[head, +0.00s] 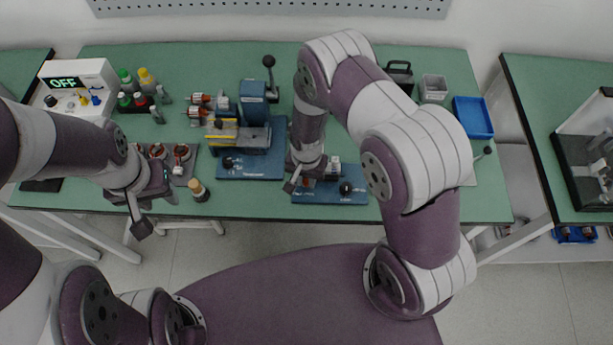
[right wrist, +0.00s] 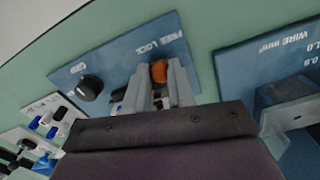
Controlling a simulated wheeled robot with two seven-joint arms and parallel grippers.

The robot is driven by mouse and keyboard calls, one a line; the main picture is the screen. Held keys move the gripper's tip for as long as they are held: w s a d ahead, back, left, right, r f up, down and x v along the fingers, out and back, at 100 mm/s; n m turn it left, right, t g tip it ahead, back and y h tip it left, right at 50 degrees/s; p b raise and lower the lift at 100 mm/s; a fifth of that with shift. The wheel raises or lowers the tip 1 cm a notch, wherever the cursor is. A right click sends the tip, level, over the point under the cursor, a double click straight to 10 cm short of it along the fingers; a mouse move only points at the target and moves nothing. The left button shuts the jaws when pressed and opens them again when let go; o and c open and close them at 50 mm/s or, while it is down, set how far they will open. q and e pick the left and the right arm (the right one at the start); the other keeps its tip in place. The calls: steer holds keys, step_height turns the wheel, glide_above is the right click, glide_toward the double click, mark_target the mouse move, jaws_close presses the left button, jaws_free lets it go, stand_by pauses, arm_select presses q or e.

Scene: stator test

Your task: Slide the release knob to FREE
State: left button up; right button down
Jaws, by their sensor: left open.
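The release knob is a small orange knob (right wrist: 158,72) on a blue panel (right wrist: 118,62) marked FREE and LOCK in the right wrist view. My right gripper (right wrist: 159,80) has its fingers on either side of the knob, and the knob fills the gap at the tips. Which mark the knob stands at is hard to tell. In the head view my right gripper (head: 298,186) is low over the left part of the blue panel (head: 325,198), hiding part of it. My left gripper (head: 155,212) is open and empty near the table's front edge.
A round black knob (head: 346,188) stands on the same panel. A blue and yellow machine (head: 255,105) on another blue plate is close on the left. A blue tray (head: 473,117) lies at the right.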

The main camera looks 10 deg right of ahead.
steer(key=shift+w+a+b, duration=0.2)
steer(key=shift+a+b, duration=0.05)
steer(key=shift+a, duration=0.3)
steer(key=shift+w+a+b, duration=0.15)
steer(key=shift+a+b, duration=0.05)
steer(key=shift+a, duration=0.35)
steer(key=c, duration=1.4)
jaws_free()
steer(key=o, duration=0.4)
steer(key=shift+o, duration=0.2)
steer(key=shift+a, duration=0.15)
steer(key=shift+r, duration=0.15)
step_height(320, 180, up, 12)
steer(key=b, duration=0.1)
steer(key=shift+r+b, duration=0.25)
steer(key=shift+b, duration=0.15)
